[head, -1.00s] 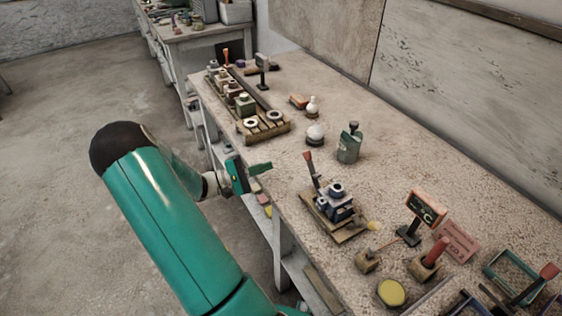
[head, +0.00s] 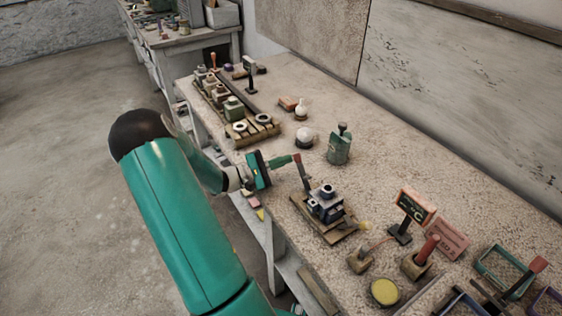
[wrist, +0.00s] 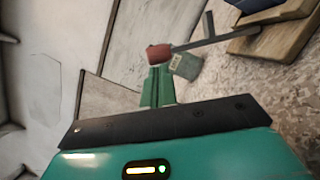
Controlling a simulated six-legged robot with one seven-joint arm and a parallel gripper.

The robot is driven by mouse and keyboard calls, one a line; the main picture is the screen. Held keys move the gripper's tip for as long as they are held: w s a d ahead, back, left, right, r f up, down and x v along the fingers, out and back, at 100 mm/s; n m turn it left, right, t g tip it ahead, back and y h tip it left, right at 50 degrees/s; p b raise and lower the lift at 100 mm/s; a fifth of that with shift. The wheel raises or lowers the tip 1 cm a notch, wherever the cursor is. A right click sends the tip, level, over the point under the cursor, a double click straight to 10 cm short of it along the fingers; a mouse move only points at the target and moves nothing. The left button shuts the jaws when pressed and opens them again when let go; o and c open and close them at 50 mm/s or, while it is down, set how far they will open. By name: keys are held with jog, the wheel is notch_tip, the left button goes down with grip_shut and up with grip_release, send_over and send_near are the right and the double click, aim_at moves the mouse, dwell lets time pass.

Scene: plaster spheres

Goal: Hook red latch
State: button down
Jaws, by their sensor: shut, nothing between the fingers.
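The red latch handle (head: 298,160) tops a dark lever that rises from a blue-grey block (head: 325,203) on a wooden base (head: 313,223). The handle also shows in the wrist view (wrist: 159,54), with the lever running up to the right. My gripper (head: 291,159) is shut and empty, its green fingertips at the left side of the handle. In the wrist view the fingers (wrist: 157,70) point at the handle and partly overlap its lower edge. I cannot tell whether they touch it.
A green canister (head: 339,146) and a white round knob (head: 306,137) stand behind the latch. A wooden rack (head: 256,135) with blocks lies to the far left. A sign (head: 414,207), a red-handled tool (head: 424,250) and a yellow-topped tin (head: 384,292) stand to the right.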

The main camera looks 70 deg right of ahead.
jog(key=shift+r, duration=0.1)
jog(key=shift+s+a+r+m, duration=0.15)
jog(key=shift+m, duration=0.25)
jog(key=shift+s+a+r, duration=0.1)
jog(key=shift+r, duration=0.05)
jog(key=s+a+r+m+t+y, duration=0.1)
jog(key=s+a+r+m+y, duration=0.1)
jog(key=s+a+r+m, duration=0.1)
jog(key=shift+s+a+r+m, duration=0.3)
jog(key=shift+s+a+m, duration=0.55)
jog(key=shift+m, duration=0.85)
jog(key=shift+s+d, duration=0.15)
jog(key=shift+s, duration=0.05)
jog(key=shift+w, duration=0.1)
